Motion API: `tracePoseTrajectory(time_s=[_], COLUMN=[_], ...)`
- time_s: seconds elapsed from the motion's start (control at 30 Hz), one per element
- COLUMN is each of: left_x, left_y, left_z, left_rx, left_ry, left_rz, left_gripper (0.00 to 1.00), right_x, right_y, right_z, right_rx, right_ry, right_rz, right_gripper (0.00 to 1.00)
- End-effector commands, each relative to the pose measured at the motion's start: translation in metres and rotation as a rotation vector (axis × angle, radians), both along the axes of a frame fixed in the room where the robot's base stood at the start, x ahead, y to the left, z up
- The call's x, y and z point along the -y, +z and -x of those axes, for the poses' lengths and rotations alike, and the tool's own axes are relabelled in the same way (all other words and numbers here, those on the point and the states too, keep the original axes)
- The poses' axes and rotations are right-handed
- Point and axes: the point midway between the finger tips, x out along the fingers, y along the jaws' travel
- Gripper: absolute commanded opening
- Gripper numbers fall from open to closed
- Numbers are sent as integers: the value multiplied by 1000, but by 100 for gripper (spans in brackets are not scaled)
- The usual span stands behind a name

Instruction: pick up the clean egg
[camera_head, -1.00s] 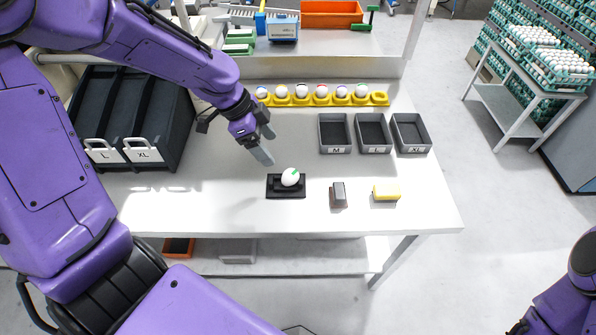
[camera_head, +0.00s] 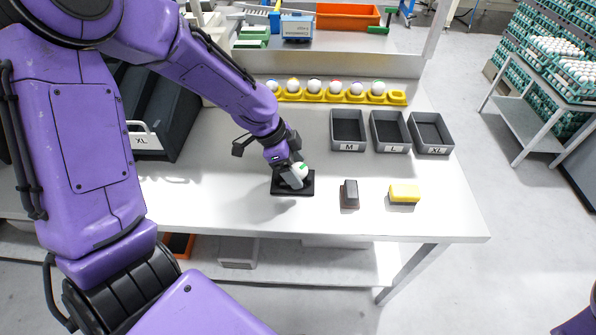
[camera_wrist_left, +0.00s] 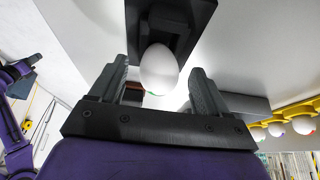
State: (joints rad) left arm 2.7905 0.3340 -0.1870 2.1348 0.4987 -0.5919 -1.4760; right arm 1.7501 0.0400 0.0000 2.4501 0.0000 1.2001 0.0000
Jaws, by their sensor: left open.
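A white egg (camera_head: 301,171) with a green mark sits on the small black stand (camera_head: 308,188) on the table. My left gripper (camera_head: 291,178) is down at the stand, partly hiding the egg. In the left wrist view the egg (camera_wrist_left: 158,72) lies between the two open fingers of the gripper (camera_wrist_left: 160,68), with a gap visible on each side. The black stand (camera_wrist_left: 203,10) shows behind it. My right gripper is out of view.
A yellow rack (camera_head: 397,97) with several marked eggs runs along the back. Grey bins (camera_head: 348,147) marked by size stand at the right. A dark brush-like block (camera_head: 349,195) and a yellow sponge (camera_head: 404,192) lie right of the stand.

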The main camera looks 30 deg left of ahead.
Motion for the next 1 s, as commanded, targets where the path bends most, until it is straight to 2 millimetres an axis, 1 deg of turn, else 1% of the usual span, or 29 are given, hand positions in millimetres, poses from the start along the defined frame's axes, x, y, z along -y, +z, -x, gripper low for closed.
tracePoseTrajectory(time_s=[0.17,0.2,0.23,0.27,0.3,0.67,0.77,0.9,1.0], left_x=[1,1,1,1,1,1,1,1,1], left_y=[-1,-1,-1,-1,-1,2,16,52,79], left_z=[-1,-1,-1,-1,-1,-1,-2,-2,-2], left_rx=[1,1,1,1,1,2,6,9,6], left_ry=[-1,-1,-1,-1,-1,-1,-2,-2,-1], left_rz=[-1,-1,-1,-1,-1,0,0,-2,-1], left_gripper=[76,70,61,50,38,38,38,38,38], right_x=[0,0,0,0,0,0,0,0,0], right_y=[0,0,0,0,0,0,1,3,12], right_z=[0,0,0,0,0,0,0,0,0], right_rx=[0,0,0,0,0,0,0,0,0], right_ry=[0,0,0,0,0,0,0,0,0], right_rz=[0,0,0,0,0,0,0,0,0], right_gripper=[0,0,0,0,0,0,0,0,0])
